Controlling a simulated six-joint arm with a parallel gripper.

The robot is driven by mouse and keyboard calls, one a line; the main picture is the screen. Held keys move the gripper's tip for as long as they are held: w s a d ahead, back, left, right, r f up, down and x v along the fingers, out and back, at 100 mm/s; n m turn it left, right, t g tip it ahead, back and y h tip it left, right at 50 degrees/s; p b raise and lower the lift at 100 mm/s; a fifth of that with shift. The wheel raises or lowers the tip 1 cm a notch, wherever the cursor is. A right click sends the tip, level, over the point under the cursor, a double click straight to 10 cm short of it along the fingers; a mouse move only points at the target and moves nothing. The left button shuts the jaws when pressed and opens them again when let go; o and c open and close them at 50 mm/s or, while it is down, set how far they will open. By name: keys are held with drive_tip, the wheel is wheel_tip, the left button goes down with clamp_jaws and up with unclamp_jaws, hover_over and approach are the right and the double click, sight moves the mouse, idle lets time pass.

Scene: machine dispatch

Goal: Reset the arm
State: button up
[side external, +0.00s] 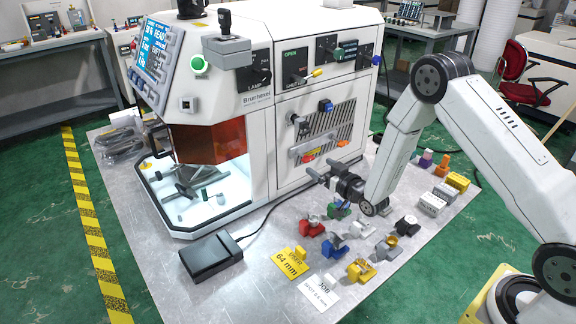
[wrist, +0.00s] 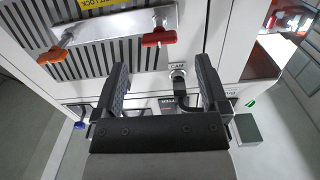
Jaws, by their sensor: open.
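My gripper (side external: 316,174) is open in front of the lower side panel of the white machine (side external: 262,120), above the metal table. In the wrist view its two dark fingers (wrist: 162,82) stand wide apart with nothing held. The slotted panel's metal bar (wrist: 115,32) has an orange handle (wrist: 52,54) and a red handle (wrist: 158,38). The bar also shows in the side view (side external: 318,148).
Below my gripper, several small coloured parts sit on the table, including red (side external: 312,226), blue (side external: 333,247) and yellow (side external: 361,271) ones. A black pedal (side external: 210,259) lies at the front left. A yellow 64 mm card (side external: 289,263) and a white job card (side external: 319,292) lie near it.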

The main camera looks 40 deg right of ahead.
drive_tip(key=s+a+r+g, duration=0.2)
drive_tip(key=s+g, duration=0.3)
drive_tip(key=s, duration=0.3)
drive_tip(key=s+a+r+g, duration=0.2)
drive_tip(key=s+g, duration=0.3)
drive_tip(key=s, duration=0.4)
drive_tip(key=s+a+r+g, duration=0.2)
drive_tip(key=s+g, duration=0.3)
drive_tip(key=s, duration=0.4)
drive_tip(key=shift+r, duration=0.25)
